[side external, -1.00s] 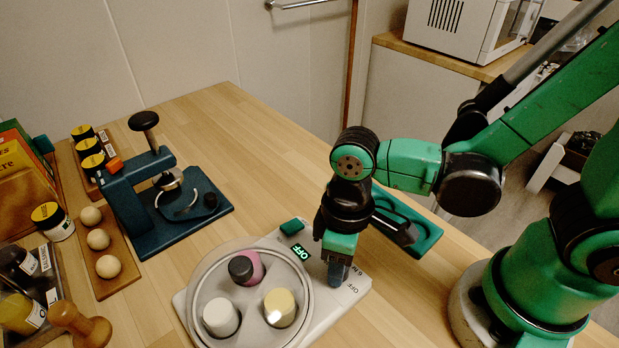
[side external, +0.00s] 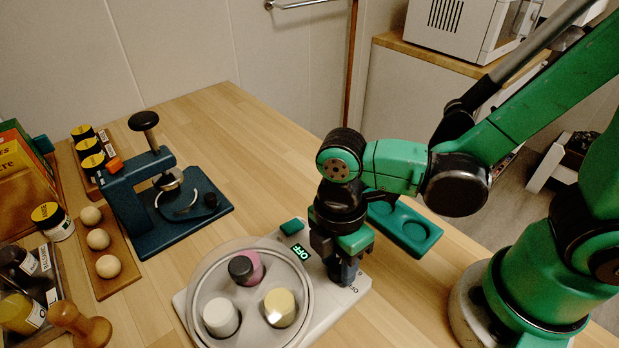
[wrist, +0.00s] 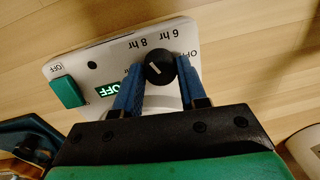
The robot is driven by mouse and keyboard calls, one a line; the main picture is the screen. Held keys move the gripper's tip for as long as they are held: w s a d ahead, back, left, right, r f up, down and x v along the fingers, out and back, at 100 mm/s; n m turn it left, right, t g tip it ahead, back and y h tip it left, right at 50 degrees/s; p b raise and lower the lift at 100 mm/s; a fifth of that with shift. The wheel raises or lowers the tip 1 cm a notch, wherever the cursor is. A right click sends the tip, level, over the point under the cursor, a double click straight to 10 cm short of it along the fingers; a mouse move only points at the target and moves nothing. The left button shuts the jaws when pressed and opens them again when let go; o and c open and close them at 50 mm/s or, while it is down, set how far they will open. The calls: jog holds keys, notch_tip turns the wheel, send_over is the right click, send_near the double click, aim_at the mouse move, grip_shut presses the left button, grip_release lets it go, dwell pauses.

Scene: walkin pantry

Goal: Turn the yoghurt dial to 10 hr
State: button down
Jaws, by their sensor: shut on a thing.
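The white yoghurt maker (side external: 322,312) stands on the counter with a clear round lid over three jars. Its small display (side external: 301,251) glows green and reads OFF. My gripper (wrist: 160,70) is shut on the black dial (wrist: 159,66), with one blue finger on either side. The dial has a white pointer mark. In the wrist view the printed labels are upside down: 6 hr and 8 hr show beyond the dial, OFF is partly seen at right, and a label at left is mostly behind a finger. In the side view my gripper (side external: 345,272) hides the dial.
A green button (wrist: 68,91) sits on the panel beside the display. A green tray with round recesses (side external: 405,225) lies close behind my gripper. A blue press (side external: 185,215) stands to the left, with eggs (side external: 98,239) and jars beyond. The back middle counter is clear.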

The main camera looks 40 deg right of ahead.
aim_at(335, 266)
jog(key=n, duration=0.6)
jog(key=shift+n, duration=0.3)
jog(key=n, duration=0.6)
jog(key=shift+s+a+h, duration=0.1)
jog(key=shift+h, duration=0.3)
jog(key=shift+n, duration=0.4)
jog(key=shift+c, duration=2.4)
grip_release()
jog(key=shift+a+r, duration=0.2)
jog(key=shift+r, duration=2.6)
